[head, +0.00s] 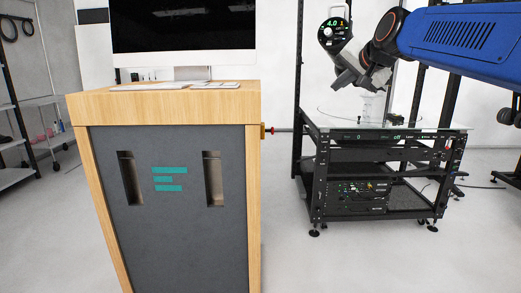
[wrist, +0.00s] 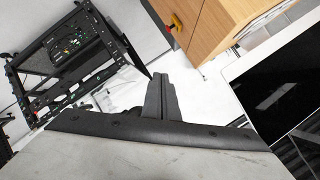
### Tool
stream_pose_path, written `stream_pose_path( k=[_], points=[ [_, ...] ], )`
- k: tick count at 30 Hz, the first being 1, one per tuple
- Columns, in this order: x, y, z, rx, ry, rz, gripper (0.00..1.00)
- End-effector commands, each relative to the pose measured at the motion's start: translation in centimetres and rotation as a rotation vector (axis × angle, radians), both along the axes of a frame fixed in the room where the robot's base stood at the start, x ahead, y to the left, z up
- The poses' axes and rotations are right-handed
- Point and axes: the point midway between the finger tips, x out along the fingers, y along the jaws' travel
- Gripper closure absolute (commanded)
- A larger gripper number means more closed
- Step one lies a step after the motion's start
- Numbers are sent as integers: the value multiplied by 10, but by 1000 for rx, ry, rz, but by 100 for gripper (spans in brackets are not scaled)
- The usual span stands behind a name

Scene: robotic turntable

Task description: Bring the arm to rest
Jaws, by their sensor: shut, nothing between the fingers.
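My gripper (head: 338,86) is at the upper right in the head view, at the end of my blue arm. It is in front of the black turntable rig (head: 318,150) and above its glass top in the picture. The fingers point down and to the left. In the wrist view my gripper (wrist: 160,92) shows its dark fingers pressed together, with nothing between them. A clear container (head: 372,106) stands on the rig, just right of and below the fingertips in the picture. I cannot tell the exact distance between them.
A wooden cabinet (head: 168,105) with a grey front stands at the left, carrying a monitor (head: 183,25) and keyboard. The rig also shows in the wrist view (wrist: 75,60), upper left. Shelving (head: 40,105) stands at far left. Open floor (head: 285,235) lies between cabinet and rig.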

Motion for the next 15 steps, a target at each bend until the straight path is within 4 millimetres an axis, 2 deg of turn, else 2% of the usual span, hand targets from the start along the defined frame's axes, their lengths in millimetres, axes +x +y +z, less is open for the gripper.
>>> stream_pose_path(
  k=[1,15],
  points=[
    [-23,-2,-21,-37,29,12,100],
    [-224,-29,-229,-384,330,188,100]
  ],
)
